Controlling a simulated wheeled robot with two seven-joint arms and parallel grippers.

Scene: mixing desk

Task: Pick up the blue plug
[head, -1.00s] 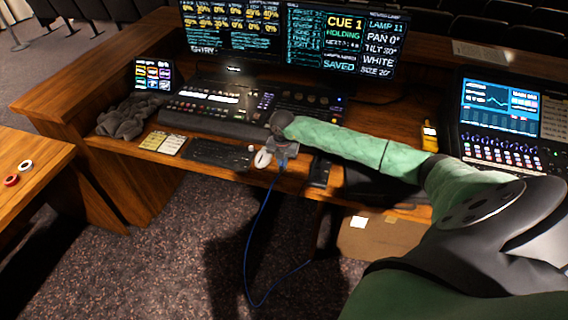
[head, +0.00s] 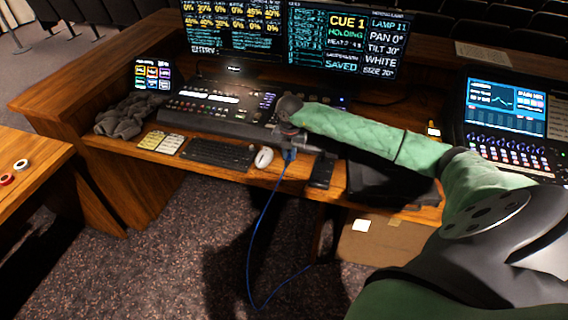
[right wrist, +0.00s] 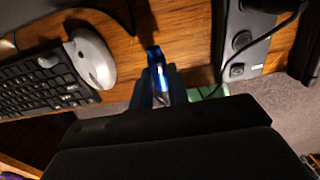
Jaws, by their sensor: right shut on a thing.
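The blue plug (head: 289,154) is at the desk's front edge, with a blue cable (head: 262,220) hanging from it down to the carpet. My right gripper (head: 289,148) is shut on the plug. In the right wrist view the plug (right wrist: 157,68) stands upright in the picture between the fingers (right wrist: 160,90), its tip over the wooden desk top. Whether the plug touches the desk is hard to tell. The fingers are partly hidden by the arm in the head view. My left gripper is not in view.
A white mouse (head: 264,157) and a black keyboard (head: 218,153) lie left of the gripper. A dark phone-like device (head: 322,172) lies to its right. The mixing console (head: 225,105) and monitors (head: 345,42) stand behind. The carpet in front is open.

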